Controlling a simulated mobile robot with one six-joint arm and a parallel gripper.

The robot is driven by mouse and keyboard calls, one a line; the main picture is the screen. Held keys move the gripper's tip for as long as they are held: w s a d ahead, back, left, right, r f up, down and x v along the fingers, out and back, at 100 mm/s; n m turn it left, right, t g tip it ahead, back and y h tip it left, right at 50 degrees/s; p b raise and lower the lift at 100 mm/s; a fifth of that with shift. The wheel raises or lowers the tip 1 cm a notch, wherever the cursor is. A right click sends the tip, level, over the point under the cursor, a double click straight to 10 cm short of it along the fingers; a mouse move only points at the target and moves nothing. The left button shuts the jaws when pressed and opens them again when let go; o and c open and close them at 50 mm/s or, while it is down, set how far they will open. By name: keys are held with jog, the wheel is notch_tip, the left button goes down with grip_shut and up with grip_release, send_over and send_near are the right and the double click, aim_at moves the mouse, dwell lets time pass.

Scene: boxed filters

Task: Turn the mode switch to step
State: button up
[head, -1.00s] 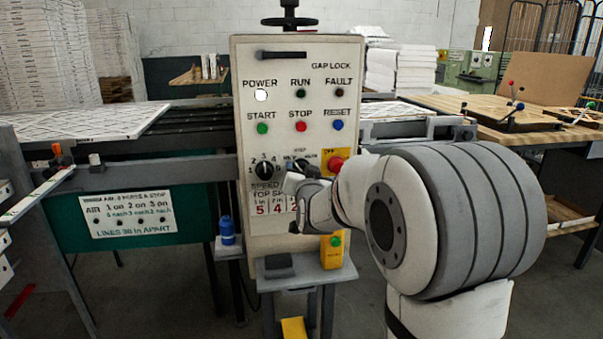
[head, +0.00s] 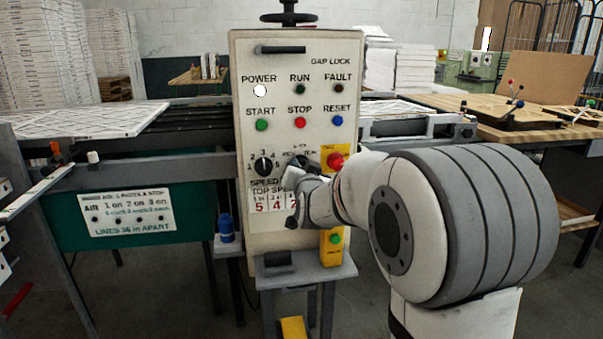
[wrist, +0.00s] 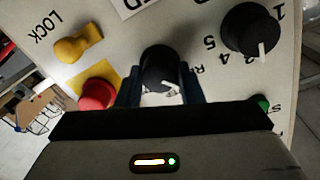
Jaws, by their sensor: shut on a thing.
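The mode switch is a round black knob on the cream control panel (head: 245,215), right of the speed knob (head: 264,166). In the wrist view the mode switch (wrist: 160,66) sits between the two fingers of my gripper (wrist: 160,84), which is shut on it. A white pointer mark shows on its lower right side, partly hidden by my gripper; I cannot tell which setting it marks. In the head view my gripper (head: 299,164) is against the panel and hides much of the switch and its labels. The speed knob also shows in the wrist view (wrist: 249,30).
A red emergency button (head: 336,161) on a yellow plate is close on the right of the switch; it also shows in the wrist view (wrist: 97,95), near a yellow lock knob (wrist: 78,45). Start, stop and reset buttons are above. A blue bottle (head: 226,229) stands lower left.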

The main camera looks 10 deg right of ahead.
jog(key=m+b, duration=0.7)
jog(key=b, duration=0.2)
jog(key=shift+m+b, duration=0.3)
jog(key=shift+b, duration=0.05)
jog(key=shift+r, duration=0.1)
jog(key=o, duration=1)
